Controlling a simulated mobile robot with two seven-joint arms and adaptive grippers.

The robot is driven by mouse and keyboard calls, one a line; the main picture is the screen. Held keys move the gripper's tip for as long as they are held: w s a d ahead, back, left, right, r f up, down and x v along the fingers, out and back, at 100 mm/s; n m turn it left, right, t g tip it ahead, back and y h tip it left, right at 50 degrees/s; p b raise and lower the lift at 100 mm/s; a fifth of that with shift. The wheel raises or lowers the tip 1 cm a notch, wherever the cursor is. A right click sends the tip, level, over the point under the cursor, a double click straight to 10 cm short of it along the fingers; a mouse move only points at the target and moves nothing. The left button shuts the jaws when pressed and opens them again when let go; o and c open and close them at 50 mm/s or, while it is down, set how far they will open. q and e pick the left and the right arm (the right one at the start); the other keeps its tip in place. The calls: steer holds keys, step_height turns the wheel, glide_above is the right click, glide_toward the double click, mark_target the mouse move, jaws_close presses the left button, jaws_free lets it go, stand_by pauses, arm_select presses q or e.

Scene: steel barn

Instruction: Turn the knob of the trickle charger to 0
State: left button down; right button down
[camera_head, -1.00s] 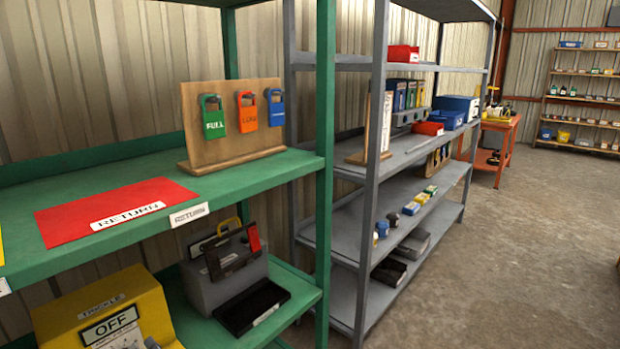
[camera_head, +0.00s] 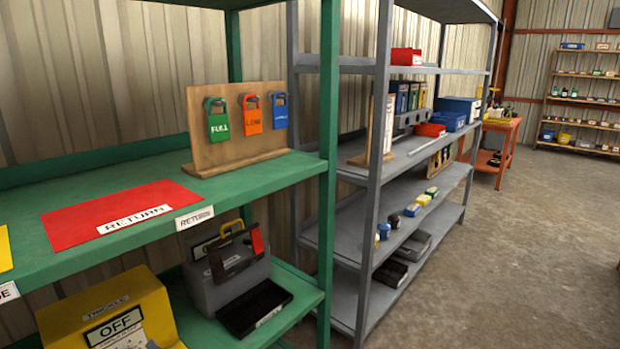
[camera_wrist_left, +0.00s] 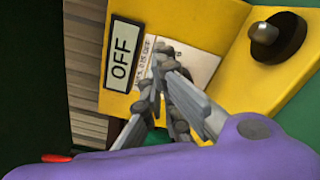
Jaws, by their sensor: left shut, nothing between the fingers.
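The trickle charger (camera_head: 75,315) is a yellow box at the lower left of the head view, on the lower green shelf, cut off by the bottom edge. Its dark-framed plate (camera_head: 114,327) reads OFF. In the left wrist view the charger (camera_wrist_left: 212,25) shows the OFF plate (camera_wrist_left: 122,62), a white printed card (camera_wrist_left: 195,68) and a dark round knob (camera_wrist_left: 265,34) on a black base. Which mark the knob points to cannot be told. My left gripper (camera_wrist_left: 158,62) is shut and empty in front of the card, apart from the knob. My right gripper is out of view.
A grey case (camera_head: 215,285) with a black tray stands right of the charger. The green upper shelf (camera_head: 50,185) above carries a red RETURN mat (camera_head: 85,222) and a wooden tag board (camera_head: 235,148). A green post (camera_head: 328,180) stands at right.

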arm_select(q)
steer(key=shift+v, duration=1.2)
steer(key=shift+s+d, duration=0.1)
steer(key=shift+d, duration=0.15)
steer(key=shift+f, duration=0.15)
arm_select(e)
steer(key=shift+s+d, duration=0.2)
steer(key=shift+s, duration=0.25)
arm_select(q)
steer(key=shift+d, duration=0.1)
